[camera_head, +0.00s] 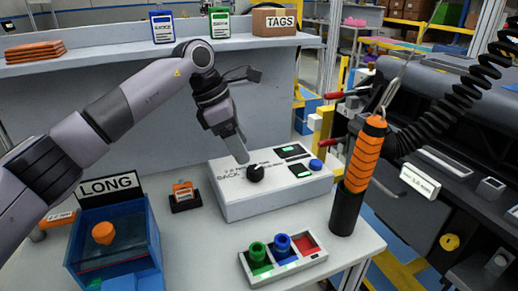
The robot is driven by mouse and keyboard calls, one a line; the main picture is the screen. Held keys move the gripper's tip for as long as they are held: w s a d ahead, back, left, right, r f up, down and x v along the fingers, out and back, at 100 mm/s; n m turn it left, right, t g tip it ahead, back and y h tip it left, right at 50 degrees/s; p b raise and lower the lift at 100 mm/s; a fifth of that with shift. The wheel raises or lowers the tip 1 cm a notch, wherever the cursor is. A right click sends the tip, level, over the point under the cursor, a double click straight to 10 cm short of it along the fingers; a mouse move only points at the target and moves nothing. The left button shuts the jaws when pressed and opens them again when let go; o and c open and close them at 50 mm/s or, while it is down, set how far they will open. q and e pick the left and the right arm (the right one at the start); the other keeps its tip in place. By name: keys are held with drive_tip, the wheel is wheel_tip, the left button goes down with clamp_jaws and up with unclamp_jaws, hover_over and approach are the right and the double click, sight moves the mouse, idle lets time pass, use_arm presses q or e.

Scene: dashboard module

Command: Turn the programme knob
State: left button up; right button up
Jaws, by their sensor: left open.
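The programme knob (256,173) is a small black dial on the sloped top of a light grey control box (276,205) in the middle of the workbench. The box also carries dark display panels and a blue button (316,164). My left gripper (241,157) comes down from the upper left, with its fingers just above and left of the knob. The jaws are open, though the fingers overlap in this view. I cannot tell whether a fingertip touches the knob. My right gripper is not in view.
A black and orange tool (364,160) stands upright right of the box. A tray (283,257) with green and blue pieces lies in front. A blue bin marked LONG (112,240) and a small orange item (184,192) are left. A shelf (110,60) runs behind.

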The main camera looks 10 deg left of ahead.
sight(255, 169)
use_arm(q)
drive_tip(key=shift+w+p+x, duration=0.2)
drive_tip(key=shift+x, duration=1.55)
drive_tip(key=shift+w+p+x, duration=0.15)
drive_tip(key=shift+w+x, duration=0.05)
drive_tip(key=shift+x, duration=1.55)
drive_tip(key=c, duration=1)
